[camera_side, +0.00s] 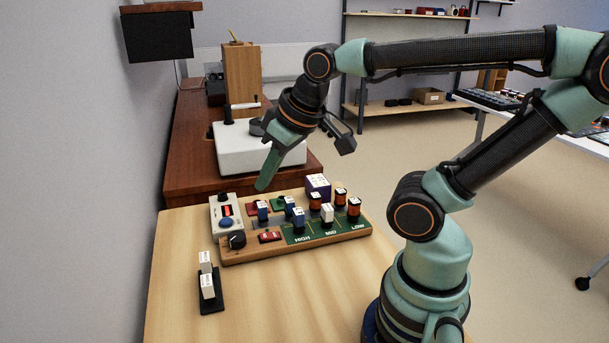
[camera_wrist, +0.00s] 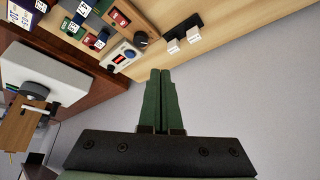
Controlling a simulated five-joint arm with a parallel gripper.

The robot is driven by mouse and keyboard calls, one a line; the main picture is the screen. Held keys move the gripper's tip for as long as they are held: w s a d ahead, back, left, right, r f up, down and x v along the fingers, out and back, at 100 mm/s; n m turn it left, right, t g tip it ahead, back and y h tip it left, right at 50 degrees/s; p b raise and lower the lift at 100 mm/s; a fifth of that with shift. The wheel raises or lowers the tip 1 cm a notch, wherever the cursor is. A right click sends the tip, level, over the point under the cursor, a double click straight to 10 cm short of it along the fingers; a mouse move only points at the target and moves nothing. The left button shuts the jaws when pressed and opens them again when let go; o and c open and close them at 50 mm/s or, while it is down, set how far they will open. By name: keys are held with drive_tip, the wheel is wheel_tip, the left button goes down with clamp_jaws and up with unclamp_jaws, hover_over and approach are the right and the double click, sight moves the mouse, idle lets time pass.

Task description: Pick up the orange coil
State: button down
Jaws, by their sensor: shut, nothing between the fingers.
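Three dark-capped orange coils stand on the wooden board (camera_side: 262,253): one (camera_side: 315,201) near its middle, one (camera_side: 340,197) at the back right and one (camera_side: 354,208) at the right end. My gripper (camera_side: 262,187) is shut and empty, pointing down above the board's back left, left of the orange coils and apart from them. In the wrist view its green fingers (camera_wrist: 160,75) are together with nothing between them. I cannot make out the orange coils clearly in that view.
Blue parts (camera_side: 298,217), a white part (camera_side: 327,213) and a purple block (camera_side: 318,185) crowd the board. A black holder with white pieces (camera_side: 208,285) stands at the front left. A white device (camera_side: 240,150) is on the brown bench behind.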

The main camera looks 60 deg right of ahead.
drive_tip(key=shift+c, duration=2.1)
unclamp_jaws()
drive_tip(key=m+g, duration=0.6)
drive_tip(key=m, duration=1)
hover_over(355, 200)
wheel_tip(355, 200, down, 8)
drive_tip(key=f, duration=0.5)
drive_tip(key=shift+w+f, duration=0.2)
drive_tip(key=shift+f, duration=0.1)
drive_tip(key=shift+s+f, duration=0.2)
drive_tip(key=shift+f, duration=2.75)
